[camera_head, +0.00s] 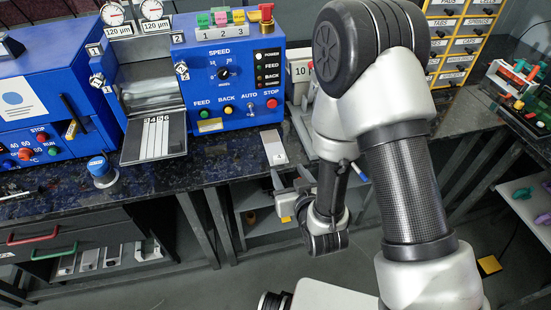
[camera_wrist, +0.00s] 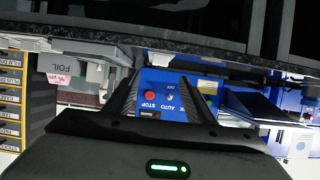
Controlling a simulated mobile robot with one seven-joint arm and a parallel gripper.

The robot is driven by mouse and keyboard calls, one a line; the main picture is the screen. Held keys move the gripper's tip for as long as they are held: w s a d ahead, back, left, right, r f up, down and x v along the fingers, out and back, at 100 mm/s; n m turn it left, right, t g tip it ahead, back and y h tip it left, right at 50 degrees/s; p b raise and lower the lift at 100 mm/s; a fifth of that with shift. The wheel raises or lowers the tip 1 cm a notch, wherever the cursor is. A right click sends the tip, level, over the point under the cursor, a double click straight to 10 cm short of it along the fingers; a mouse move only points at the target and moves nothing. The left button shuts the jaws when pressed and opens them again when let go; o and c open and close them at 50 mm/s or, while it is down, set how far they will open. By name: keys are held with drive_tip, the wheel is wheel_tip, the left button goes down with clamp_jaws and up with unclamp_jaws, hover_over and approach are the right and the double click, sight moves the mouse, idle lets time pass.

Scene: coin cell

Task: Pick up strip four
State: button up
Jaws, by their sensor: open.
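Several pale, narrow strips lie side by side on the dark outfeed tray (camera_head: 140,158) of the blue roller machine in the head view. Small numbers stand at their top ends; the strip marked 4 (camera_head: 153,140) appears to be second from the left, though the digits are tiny. My gripper (camera_head: 281,190) is at the front edge of the bench, to the right of the tray and well apart from it. In the wrist view my gripper (camera_wrist: 163,98) shows two dark fingers spread apart with nothing between them. The strips cannot be made out in the wrist view.
The blue machine (camera_head: 226,75) has knobs and buttons on its front. A pale card (camera_head: 274,147) lies on the bench near my gripper. A blue round knob-like object (camera_head: 99,170) stands left of the tray. A red-and-green rack (camera_head: 520,85) is at far right.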

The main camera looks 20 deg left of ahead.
sight(280, 159)
drive_tip(key=w+f+b, duration=0.1)
drive_tip(key=b, duration=0.6)
drive_tip(key=shift+a+f, duration=0.2)
drive_tip(key=shift+a, duration=0.2)
drive_tip(key=b, duration=0.2)
drive_tip(key=shift+w+b, duration=0.1)
drive_tip(key=shift+b, duration=0.2)
drive_tip(key=x, duration=0.7)
drive_tip(key=shift+w+a+b, duration=0.1)
drive_tip(key=shift+w+b, duration=0.1)
drive_tip(key=shift+b, duration=0.1)
drive_tip(key=c, duration=1.1)
drive_tip(key=shift+r, duration=0.1)
